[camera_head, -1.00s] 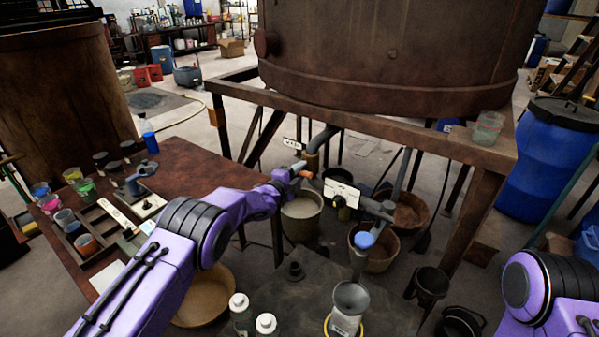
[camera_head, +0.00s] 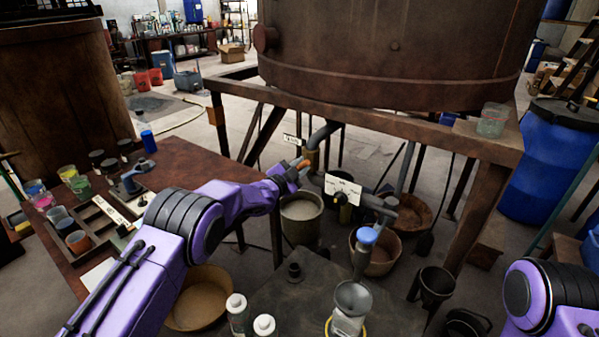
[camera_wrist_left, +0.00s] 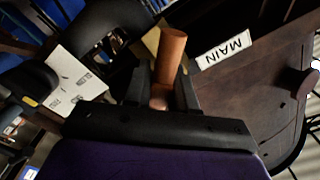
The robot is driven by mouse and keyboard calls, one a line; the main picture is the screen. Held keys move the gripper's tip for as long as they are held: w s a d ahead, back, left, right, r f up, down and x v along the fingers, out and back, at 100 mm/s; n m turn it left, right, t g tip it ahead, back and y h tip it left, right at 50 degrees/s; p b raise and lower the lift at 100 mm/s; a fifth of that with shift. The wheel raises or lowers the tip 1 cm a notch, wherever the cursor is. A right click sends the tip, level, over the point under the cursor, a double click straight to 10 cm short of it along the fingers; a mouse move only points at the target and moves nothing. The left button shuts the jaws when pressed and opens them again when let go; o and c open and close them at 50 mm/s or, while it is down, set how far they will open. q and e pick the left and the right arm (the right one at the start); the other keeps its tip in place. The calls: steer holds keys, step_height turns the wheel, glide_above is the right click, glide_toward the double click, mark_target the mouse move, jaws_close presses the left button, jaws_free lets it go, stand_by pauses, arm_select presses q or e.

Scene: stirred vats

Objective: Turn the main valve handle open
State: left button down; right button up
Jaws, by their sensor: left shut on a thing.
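The main valve handle is a copper-orange grip (camera_head: 303,163) on the pipe under the big vat, near the small MAIN sign (camera_head: 291,140). My left gripper (camera_head: 297,170) reaches it from the left. In the left wrist view the grip (camera_wrist_left: 172,55) stands up between the two dark fingers of the left gripper (camera_wrist_left: 162,92), which are shut on it. The MAIN sign (camera_wrist_left: 223,52) is right beside it there. The valve body is mostly hidden. My right arm shows at the lower right, but its gripper is out of view.
A white dial plate (camera_head: 343,187) and a blue knob (camera_head: 367,236) sit on the pipework to the right. Buckets (camera_head: 301,222) stand below. The rusty table (camera_head: 190,165) lies left under my arm, and the vat stand's beam (camera_head: 400,130) crosses above.

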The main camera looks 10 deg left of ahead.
arm_select(q)
steer(key=n, duration=0.2)
steer(key=shift+f+n+b, duration=0.15)
steer(key=shift+n+b, duration=0.15)
steer(key=shift+n, duration=0.1)
steer(key=n, duration=0.2)
steer(key=shift+n, duration=0.4)
steer(key=n, duration=0.5)
steer(key=shift+n, duration=0.4)
steer(key=c, duration=1)
jaws_free()
